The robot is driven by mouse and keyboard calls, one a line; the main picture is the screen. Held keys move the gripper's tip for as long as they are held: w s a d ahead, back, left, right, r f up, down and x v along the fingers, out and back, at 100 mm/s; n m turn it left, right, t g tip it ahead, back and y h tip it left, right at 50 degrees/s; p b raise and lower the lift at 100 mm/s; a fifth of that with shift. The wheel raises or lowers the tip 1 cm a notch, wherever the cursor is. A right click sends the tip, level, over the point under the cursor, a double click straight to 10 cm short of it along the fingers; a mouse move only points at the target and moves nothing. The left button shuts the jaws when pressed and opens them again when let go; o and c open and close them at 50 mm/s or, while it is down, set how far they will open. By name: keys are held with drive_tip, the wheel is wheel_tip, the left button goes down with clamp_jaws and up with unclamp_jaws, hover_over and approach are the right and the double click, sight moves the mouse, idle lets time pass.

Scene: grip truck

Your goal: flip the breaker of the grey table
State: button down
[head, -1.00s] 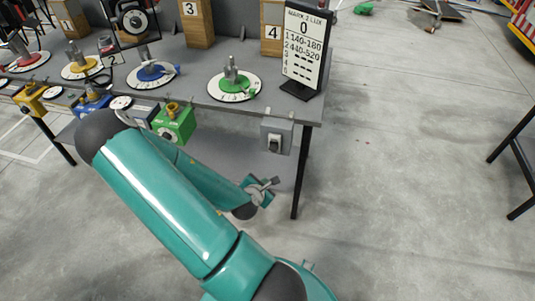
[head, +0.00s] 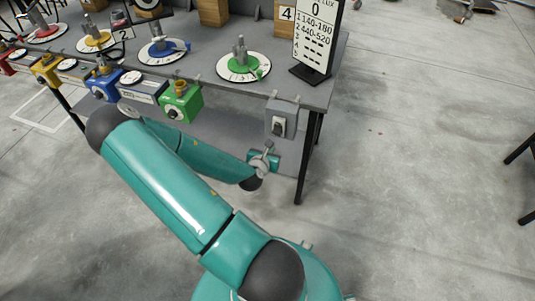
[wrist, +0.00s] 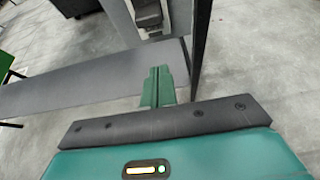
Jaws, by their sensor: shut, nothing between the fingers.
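The breaker (head: 281,119) is a grey box with a small dark switch on its face. It hangs at the front edge of the grey table (head: 205,68), near the right corner. My gripper (head: 268,148) is just below and slightly left of the box in the head view, and appears apart from it. In the wrist view the shut, empty fingers (wrist: 157,72) point up toward the breaker (wrist: 150,14), which is cut off by the top edge. The switch's exact position is too small to tell.
Green (head: 179,102) and blue (head: 105,85) boxes hang along the front edge to the left. A table leg (head: 308,155) stands just right of my gripper. The floor to the right is mostly clear.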

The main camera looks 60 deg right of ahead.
sight(275, 133)
drive_tip(key=d, duration=0.1)
drive_tip(key=d+r, duration=0.1)
drive_tip(key=d, duration=0.1)
drive_tip(key=d+r, duration=0.1)
drive_tip(key=shift+w+d, duration=0.15)
drive_tip(key=shift+w, duration=0.2)
drive_tip(key=shift+r, duration=0.15)
wheel_tip(275, 133, up, 2)
drive_tip(key=y, duration=0.3)
drive_tip(key=shift+d, duration=0.1)
idle(0.5)
drive_tip(key=shift+r, duration=0.2)
